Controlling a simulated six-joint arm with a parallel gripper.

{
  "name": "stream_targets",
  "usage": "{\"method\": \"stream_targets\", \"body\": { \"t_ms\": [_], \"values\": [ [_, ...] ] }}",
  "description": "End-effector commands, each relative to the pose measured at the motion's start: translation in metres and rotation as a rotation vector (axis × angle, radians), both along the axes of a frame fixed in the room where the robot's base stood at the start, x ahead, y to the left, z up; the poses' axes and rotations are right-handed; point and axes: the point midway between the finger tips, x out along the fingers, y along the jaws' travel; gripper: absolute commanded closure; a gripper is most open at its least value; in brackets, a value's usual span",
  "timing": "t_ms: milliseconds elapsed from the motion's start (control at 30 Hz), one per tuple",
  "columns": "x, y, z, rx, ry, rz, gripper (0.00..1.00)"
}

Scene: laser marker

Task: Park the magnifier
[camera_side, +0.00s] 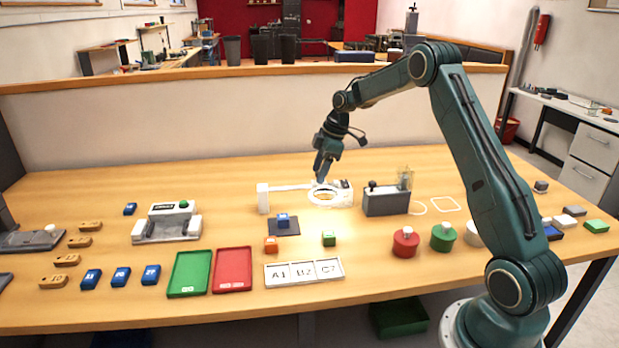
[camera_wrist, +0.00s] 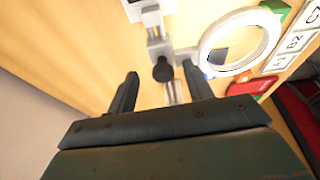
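The magnifier is a white ring lens (camera_side: 323,196) on a jointed arm (camera_side: 288,187) with a white block base (camera_side: 263,199) at its left end. In the wrist view the ring (camera_wrist: 207,48) lies right of a grey linkage with a black knob (camera_wrist: 162,71). My gripper (camera_side: 321,180) points down just above the ring end of the magnifier. In the wrist view my gripper (camera_wrist: 160,69) has its two fingers apart, with the knob showing between and beyond the tips. I cannot tell whether a finger touches it.
A grey box (camera_side: 386,203) with a clear upright piece stands close right of the magnifier. A dark pad (camera_side: 284,229) with a blue block (camera_side: 283,219) lies in front. White outlines (camera_side: 446,204) mark the table farther right. Green (camera_side: 188,275) and red (camera_side: 232,271) trays lie front left.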

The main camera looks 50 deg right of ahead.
Motion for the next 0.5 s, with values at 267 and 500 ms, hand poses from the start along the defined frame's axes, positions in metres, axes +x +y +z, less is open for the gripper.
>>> {"method": "stream_targets", "body": {
  "t_ms": [267,500],
  "values": [
    [-0.007,0.002,-0.006,0.018,0.039,-0.014,0.53],
    [-0.005,0.002,0.014,0.016,0.033,-0.009,0.53]
  ]
}}
